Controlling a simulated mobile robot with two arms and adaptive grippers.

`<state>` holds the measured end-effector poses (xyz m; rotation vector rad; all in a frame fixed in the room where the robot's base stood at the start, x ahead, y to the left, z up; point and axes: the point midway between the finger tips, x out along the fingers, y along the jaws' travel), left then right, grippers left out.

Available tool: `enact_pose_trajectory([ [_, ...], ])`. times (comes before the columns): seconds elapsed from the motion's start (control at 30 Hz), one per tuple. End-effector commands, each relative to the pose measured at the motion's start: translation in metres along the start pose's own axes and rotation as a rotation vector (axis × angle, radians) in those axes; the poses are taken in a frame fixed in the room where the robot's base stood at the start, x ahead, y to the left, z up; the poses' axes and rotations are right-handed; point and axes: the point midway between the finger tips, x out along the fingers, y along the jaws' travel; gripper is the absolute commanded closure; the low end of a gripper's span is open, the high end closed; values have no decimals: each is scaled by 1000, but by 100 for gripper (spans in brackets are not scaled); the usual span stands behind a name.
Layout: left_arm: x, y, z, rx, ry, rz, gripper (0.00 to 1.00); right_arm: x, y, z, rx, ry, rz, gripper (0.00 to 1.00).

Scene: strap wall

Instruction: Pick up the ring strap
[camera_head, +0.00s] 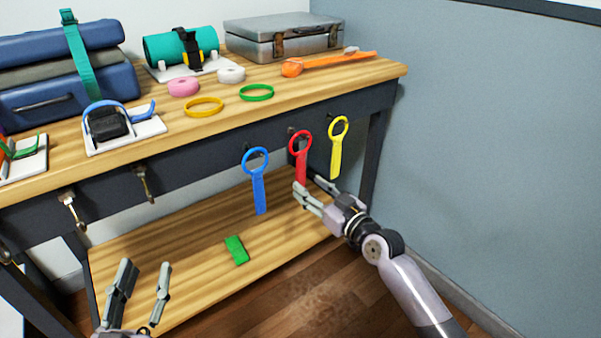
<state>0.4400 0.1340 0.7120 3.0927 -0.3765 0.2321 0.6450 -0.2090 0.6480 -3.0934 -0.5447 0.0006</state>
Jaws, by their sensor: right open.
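Three ring straps hang from hooks along the front of the table: a blue one (258,182), a red one (301,155) and a yellow one (337,148). Each has a round loop on top and a flat tail below. My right gripper (310,185) is open at the lower end of the red strap. Its fingers cover the tip of that tail, and I cannot tell whether they touch it. My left gripper (145,265) is open and empty at the lower left, in front of the lower shelf, away from the straps.
The tabletop (232,122) holds a yellow ring (204,107), a green ring (257,93), tape rolls, an orange strap (325,64), a metal case (284,37) and strapped bundles. Empty hooks (145,182) hang at left. A green block (236,250) lies on the lower shelf (200,245). A wall stands at right.

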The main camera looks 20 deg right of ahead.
Motion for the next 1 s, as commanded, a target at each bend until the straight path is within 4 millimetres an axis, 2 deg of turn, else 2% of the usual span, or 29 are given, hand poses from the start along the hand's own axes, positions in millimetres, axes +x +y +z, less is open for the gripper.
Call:
enact_pose_trajectory([
  [0.23, 0, 2, -16, -3, 100, 5, 60, 13, 2, 2, 0, 1, 1, 56],
  [0.5, -9, 8, -61, -12, 357, 19, 60, 40, 7, 3, 2, 3, 0, 56],
  [0.6, -13, 10, -72, -15, 421, 21, 60, 50, 7, 3, 0, 1, 1, 56],
  [0.73, -16, 10, -79, -17, 459, 23, 60, 55, 6, 3, 0, -1, 0, 56],
  [0.97, -16, 10, -80, -17, 463, 23, 60, 55, 7, 2, -1, -1, 0, 56],
  [1.0, -16, 10, -80, -17, 462, 23, 60, 55, 7, 3, -1, -1, 0, 58],
])
